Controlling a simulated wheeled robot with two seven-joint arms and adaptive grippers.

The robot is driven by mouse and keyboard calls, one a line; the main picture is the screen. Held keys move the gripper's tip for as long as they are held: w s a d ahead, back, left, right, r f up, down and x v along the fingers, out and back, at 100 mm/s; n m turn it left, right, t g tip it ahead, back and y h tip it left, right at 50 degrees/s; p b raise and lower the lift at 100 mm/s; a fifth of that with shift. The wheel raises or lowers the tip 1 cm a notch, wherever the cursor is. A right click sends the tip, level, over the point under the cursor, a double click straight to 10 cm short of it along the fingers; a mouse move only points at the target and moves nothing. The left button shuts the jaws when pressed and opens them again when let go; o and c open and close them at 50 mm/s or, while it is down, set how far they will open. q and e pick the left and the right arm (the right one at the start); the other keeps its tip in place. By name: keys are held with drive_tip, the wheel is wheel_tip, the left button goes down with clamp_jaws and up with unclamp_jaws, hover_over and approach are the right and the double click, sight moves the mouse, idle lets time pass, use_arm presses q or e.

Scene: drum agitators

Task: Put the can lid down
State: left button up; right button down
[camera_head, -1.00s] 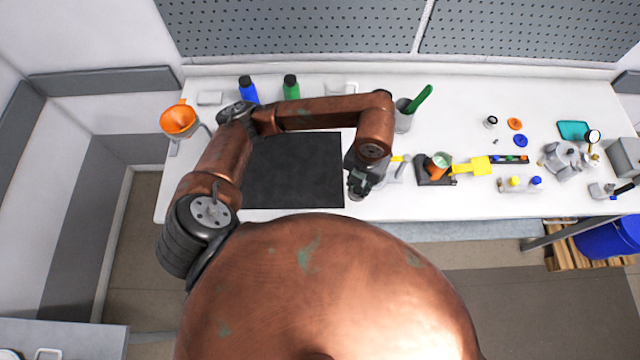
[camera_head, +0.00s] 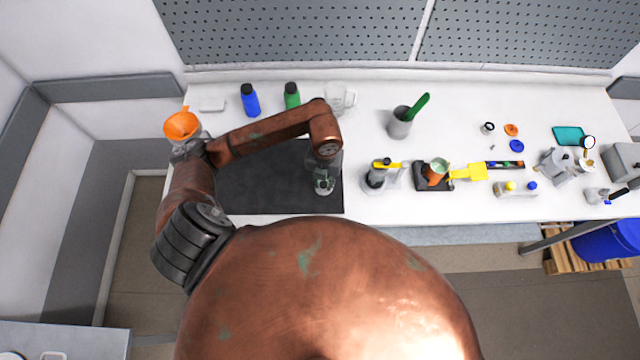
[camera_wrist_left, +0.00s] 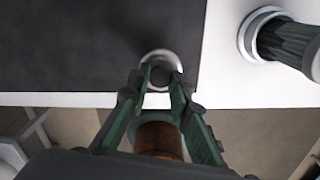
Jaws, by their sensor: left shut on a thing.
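My left gripper (camera_head: 323,187) is over the right part of the black mat (camera_head: 265,180), near its front edge. In the left wrist view the gripper (camera_wrist_left: 162,82) is shut on the can lid (camera_wrist_left: 160,54), a small round silvery piece with a darker middle. The lid is over the mat close to its corner; I cannot tell whether it touches the mat. The fingers hide part of the lid. A grey cylindrical can (camera_head: 376,177) stands right of the mat and also shows in the left wrist view (camera_wrist_left: 262,28). My right gripper is not in view.
A blue bottle (camera_head: 250,102), a green bottle (camera_head: 292,97) and a clear jug (camera_head: 341,100) stand behind the mat. A grey cup (camera_head: 399,125) with a green tool is to the right. A yellow scoop (camera_head: 470,172) lies farther right. The mat's left part is clear.

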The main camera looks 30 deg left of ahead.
use_arm(q)
drive_tip(key=shift+w+a+f, duration=0.1)
drive_tip(key=shift+a+f, duration=0.5)
drive_tip(key=shift+f, duration=0.15)
wheel_tip(320, 180, down, 3)
drive_tip(key=shift+a+f+p, duration=0.1)
drive_tip(key=shift+a+p, duration=0.05)
drive_tip(key=shift+p, duration=0.55)
drive_tip(key=shift+f, duration=0.1)
drive_tip(key=shift+f, duration=0.15)
drive_tip(key=o, duration=0.8)
drive_tip(key=shift+o, duration=0.2)
